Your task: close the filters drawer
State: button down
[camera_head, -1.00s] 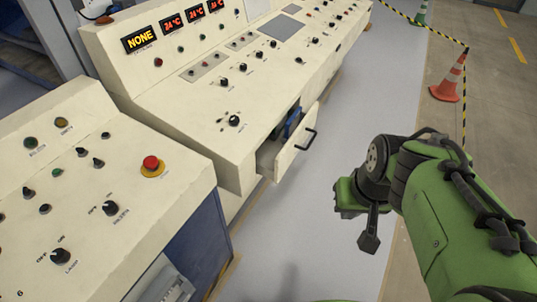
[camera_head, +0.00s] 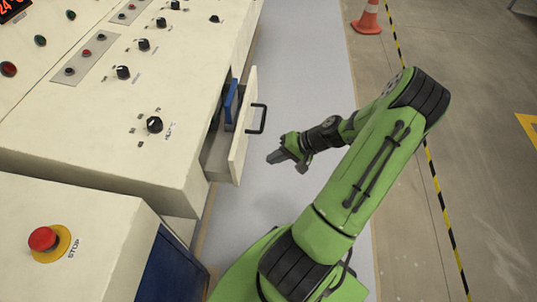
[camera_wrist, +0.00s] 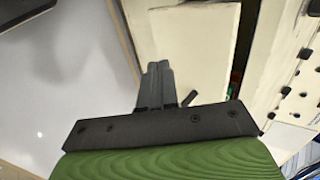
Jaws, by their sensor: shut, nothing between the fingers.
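The filters drawer (camera_head: 240,128) stands pulled out from the cream console's right side, with a black handle (camera_head: 258,118) on its front. Something blue (camera_head: 231,102) shows inside it. My gripper (camera_head: 272,158) is shut and empty, just right of and a little nearer than the drawer front, apart from it in the head view. In the wrist view my gripper's dark fingers (camera_wrist: 156,72) lie together, pointing at a cream panel (camera_wrist: 195,50) that looks like the drawer front. A small dark piece right of the fingers may be part of the handle.
The cream console (camera_head: 90,140) with knobs and buttons runs along the left. A nearer desk (camera_head: 90,235) carries a red stop button (camera_head: 43,238). Grey floor (camera_head: 305,70) is clear right of the drawer. An orange cone (camera_head: 367,18) and yellow-black tape (camera_head: 440,200) lie further right.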

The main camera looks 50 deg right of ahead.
aim_at(240, 166)
jog(key=w+a+f+b, duration=0.1)
jog(key=w, duration=0.1)
jog(key=w+a+f, duration=0.2)
jog(key=w+a+f+b, duration=0.1)
jog(key=w+a, duration=0.1)
jog(key=shift+w+f+b, duration=0.15)
jog(key=shift+w+b, duration=0.05)
jog(key=shift+b, duration=0.1)
jog(key=shift+w, duration=0.15)
jog(key=shift+w, duration=0.1)
